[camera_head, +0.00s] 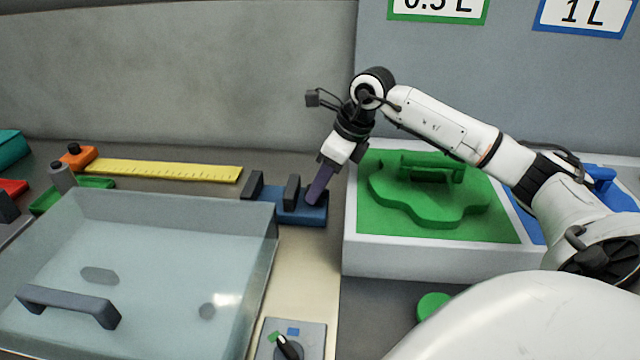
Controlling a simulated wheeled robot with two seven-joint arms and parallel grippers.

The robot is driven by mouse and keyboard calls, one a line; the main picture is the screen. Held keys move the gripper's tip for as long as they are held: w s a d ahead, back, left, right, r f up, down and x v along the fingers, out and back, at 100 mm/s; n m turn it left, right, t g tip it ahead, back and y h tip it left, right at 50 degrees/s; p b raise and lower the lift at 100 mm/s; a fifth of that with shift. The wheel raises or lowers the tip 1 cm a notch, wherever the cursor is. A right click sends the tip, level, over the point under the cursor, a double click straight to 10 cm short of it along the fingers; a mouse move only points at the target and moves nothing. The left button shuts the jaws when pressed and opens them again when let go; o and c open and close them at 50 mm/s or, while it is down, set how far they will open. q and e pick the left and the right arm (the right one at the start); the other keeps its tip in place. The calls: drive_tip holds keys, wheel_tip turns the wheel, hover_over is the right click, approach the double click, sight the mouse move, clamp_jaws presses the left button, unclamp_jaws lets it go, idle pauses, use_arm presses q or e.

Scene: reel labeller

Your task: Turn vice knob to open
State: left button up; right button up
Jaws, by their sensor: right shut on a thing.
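The vice (307,217) is a small blue block on the bench, left of the green fixture. Its two dark upright jaws (252,185) stand apart with a gap between them. My right gripper (315,198) reaches down from the upper right, tilted, onto the right end of the vice. Its dark purple fingers are shut at the place of the vice knob, and they hide the knob. How far the knob is turned cannot be seen. My left gripper is not in view.
A clear lidded box (140,270) with a grey handle fills the front left. A yellow ruler (165,170) lies behind it. A green fixture (480,245) on a white base stands to the right. A switch panel (310,337) is at the front.

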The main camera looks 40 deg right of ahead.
drive_tip(key=n, duration=0.2)
drive_tip(key=n+g+y+p, duration=0.1)
drive_tip(key=n, duration=0.1)
drive_tip(key=n+y, duration=0.1)
drive_tip(key=n, duration=0.1)
drive_tip(key=shift+w+d+r+g, duration=0.15)
drive_tip(key=shift+w+d+g, duration=0.1)
drive_tip(key=shift+g, duration=0.05)
drive_tip(key=n+g, duration=0.1)
drive_tip(key=n, duration=0.2)
drive_tip(key=n+g+p, duration=0.1)
drive_tip(key=n, duration=0.2)
drive_tip(key=shift+w+d+y, duration=0.1)
drive_tip(key=shift+w+y, duration=0.05)
drive_tip(key=shift+y, duration=0.25)
drive_tip(key=shift+a+f, duration=0.2)
drive_tip(key=shift+f, duration=0.05)
idle(0.5)
drive_tip(key=o, duration=1.1)
drive_tip(key=shift+c, duration=0.2)
drive_tip(key=shift+r, duration=0.1)
drive_tip(key=shift+d, duration=0.1)
drive_tip(key=shift+d+r, duration=0.1)
